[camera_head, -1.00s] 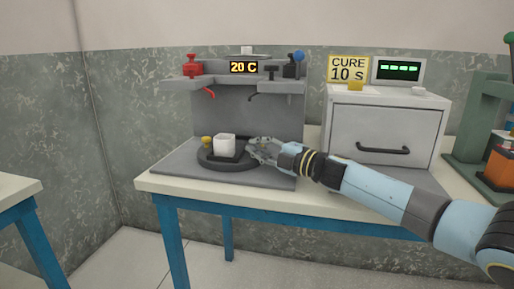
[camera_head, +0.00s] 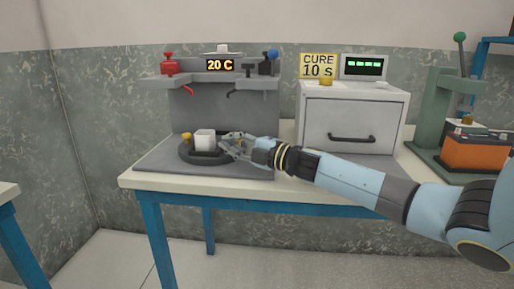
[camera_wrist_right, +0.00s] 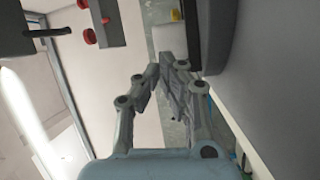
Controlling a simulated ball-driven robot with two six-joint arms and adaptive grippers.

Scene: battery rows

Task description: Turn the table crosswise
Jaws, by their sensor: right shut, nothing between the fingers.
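A dark round turntable (camera_head: 190,155) sits on the grey base of the bench station. It carries a white block-like piece (camera_head: 205,139) and a yellow knob (camera_head: 187,137) at its left side. My right gripper (camera_head: 228,143) is at the turntable's right side, close beside the white piece; whether it touches the turntable is unclear. Its fingers are shut with nothing between them, and their tips also show in the right wrist view (camera_wrist_right: 168,62). Part of the turntable's right side is hidden behind the gripper. My left gripper is not in view.
The grey station (camera_head: 220,112) behind has a red valve (camera_head: 169,64), a blue-topped knob and a "20 C" display (camera_head: 220,65). A drawer cabinet (camera_head: 352,120) with a "CURE 10 s" sign (camera_head: 318,66) stands to the right. A green press (camera_head: 440,110) and orange box (camera_head: 475,153) are farther right.

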